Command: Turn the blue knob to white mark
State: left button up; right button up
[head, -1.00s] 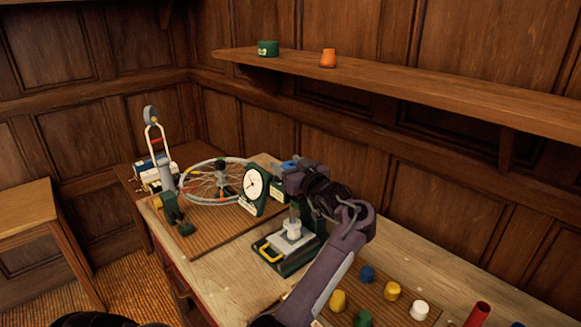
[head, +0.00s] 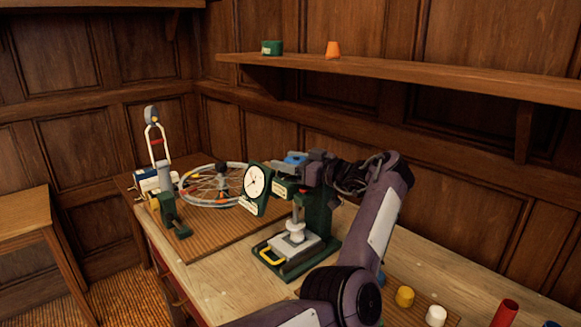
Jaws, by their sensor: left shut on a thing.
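The blue knob (head: 295,158) sits at the top of a green press-like stand (head: 322,222) with a dial gauge (head: 256,182) on its left side. My left gripper (head: 308,166) is at the knob from the right, shut on it; its fingertips are small and partly hidden. The arm reaches in from the bottom, passing right of the stand. I cannot make out a white mark near the knob. My right gripper is not in view.
A shelf (head: 400,76) runs above. The bench's front middle is clear.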

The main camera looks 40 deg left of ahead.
pick_arm(q)
jog(key=shift+a+r, duration=0.1)
jog(key=shift+r, duration=0.05)
jog(key=o, duration=1)
jog(key=w+d+b, duration=0.1)
jog(key=d+b, duration=0.1)
jog(key=d, duration=0.5)
jog(key=shift+w+d+b, duration=0.25)
jog(key=shift+d+b, duration=0.05)
